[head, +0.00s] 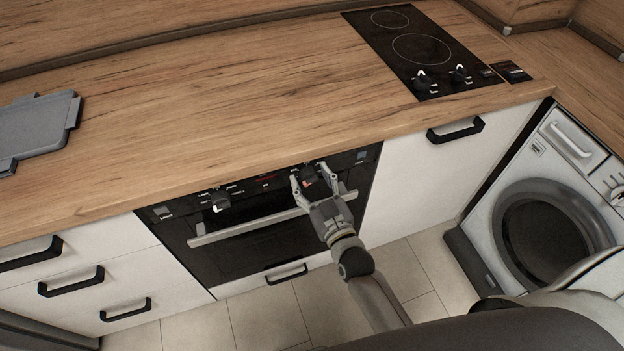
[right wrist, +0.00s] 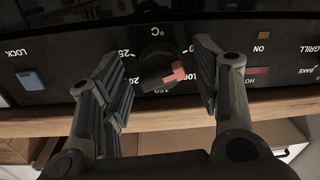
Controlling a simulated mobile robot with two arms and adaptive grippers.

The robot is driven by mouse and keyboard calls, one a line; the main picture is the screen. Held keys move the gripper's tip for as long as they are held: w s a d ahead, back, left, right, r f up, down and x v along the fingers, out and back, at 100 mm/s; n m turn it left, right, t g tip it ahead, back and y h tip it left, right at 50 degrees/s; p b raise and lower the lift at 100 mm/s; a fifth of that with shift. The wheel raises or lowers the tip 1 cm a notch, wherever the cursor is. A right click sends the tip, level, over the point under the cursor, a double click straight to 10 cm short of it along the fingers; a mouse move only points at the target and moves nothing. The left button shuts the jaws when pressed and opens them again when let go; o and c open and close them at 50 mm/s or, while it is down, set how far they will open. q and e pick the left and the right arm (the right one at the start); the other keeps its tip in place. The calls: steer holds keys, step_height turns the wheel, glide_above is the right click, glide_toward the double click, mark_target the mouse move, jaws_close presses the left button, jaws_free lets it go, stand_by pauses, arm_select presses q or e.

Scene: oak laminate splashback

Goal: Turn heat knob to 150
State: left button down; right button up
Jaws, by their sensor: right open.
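The heat knob (right wrist: 158,66) is a round black knob with a red pointer tip on the oven's black control panel (right wrist: 75,60). Its red tip points right in the right wrist view, while the 150 mark shows just below the knob. It also shows on the right of the panel in the head view (head: 309,175). My right gripper (head: 311,178) is open with a finger on each side of the knob. The right wrist view shows the fingers (right wrist: 158,78) with gaps between them and the knob. Some dial numbers are partly covered. My left gripper is out of view.
A second knob (head: 220,200) sits left on the panel. The oven handle (head: 250,222) runs below, crossed by my right gripper. The worktop (head: 230,90) overhangs the panel. A hob (head: 415,50), a grey board (head: 35,128) and a washing machine (head: 550,225) stand around.

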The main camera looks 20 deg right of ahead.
steer(key=shift+w, duration=0.1)
steer(key=c, duration=1)
steer(key=shift+c, duration=0.2)
steer(key=shift+m, duration=0.4)
steer(key=m+p, duration=0.1)
steer(key=m, duration=0.2)
steer(key=shift+m, duration=0.3)
steer(key=m, duration=0.4)
steer(key=shift+f+m, duration=0.1)
steer(key=shift+m, duration=0.3)
steer(key=m, duration=0.6)
steer(key=shift+f+m+t+h+b, duration=0.1)
steer(key=shift+m+t+h+b, duration=0.2)
steer(key=shift+b, duration=0.05)
steer(key=m+b, duration=0.1)
steer(key=m, duration=0.5)
steer(key=shift+m+h, duration=0.3)
steer(key=shift+m, duration=0.1)
